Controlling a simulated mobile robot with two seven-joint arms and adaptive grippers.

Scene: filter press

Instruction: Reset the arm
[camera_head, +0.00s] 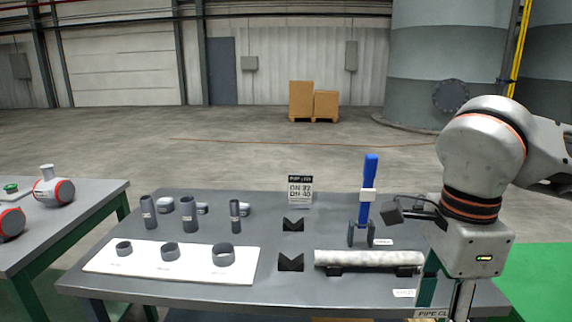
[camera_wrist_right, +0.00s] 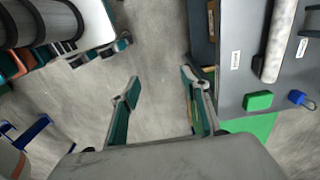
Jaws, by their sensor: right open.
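My right arm (camera_head: 483,150) comes in from the right in the head view, bent, with its wrist pointing down. My right gripper (camera_head: 446,296) hangs at the front right of the grey table (camera_head: 190,290), and its lower part is cut off by the frame edge. In the right wrist view the right gripper (camera_wrist_right: 160,84) is open and empty. Its two green-lined fingers are well apart, with bare floor between them and the table edge to their right. My left arm and gripper are not in view.
A pale pipe (camera_head: 368,258) lies on dark supports left of the gripper. A blue-handled tool (camera_head: 368,195) stands behind it. A white board (camera_head: 130,262) with several grey rings lies at the left. The wrist view shows a green block (camera_wrist_right: 258,101) and a blue padlock-like item (camera_wrist_right: 300,99).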

